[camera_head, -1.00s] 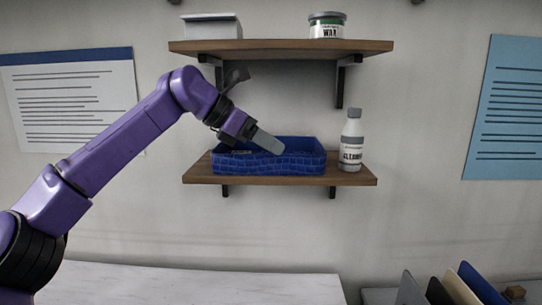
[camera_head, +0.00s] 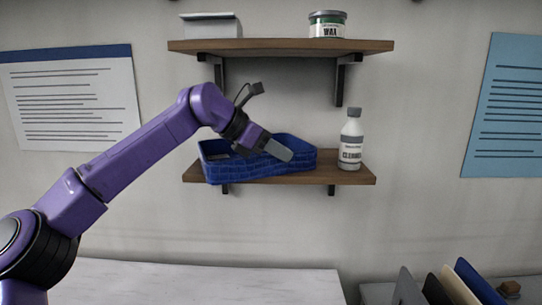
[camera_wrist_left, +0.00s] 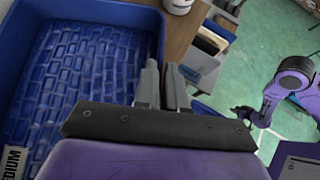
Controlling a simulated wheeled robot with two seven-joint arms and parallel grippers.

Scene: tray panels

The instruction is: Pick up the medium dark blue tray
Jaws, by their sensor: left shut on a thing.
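The medium dark blue tray (camera_head: 240,172) is on the lower shelf in the head view, turned askew, with its left end jutting past the shelf's front edge. In the left wrist view the tray (camera_wrist_left: 85,75) fills the left side, with part of a label reading "MEDIUM" at lower left.
A white cleaner bottle (camera_head: 351,140) stands on the lower shelf (camera_head: 345,177), just right of the tray. The upper shelf (camera_head: 275,46) above holds a wax tin (camera_head: 327,24) and a grey box (camera_head: 211,26). Upright panels (camera_head: 455,285) stand at lower right. A pale counter (camera_head: 200,283) lies below.

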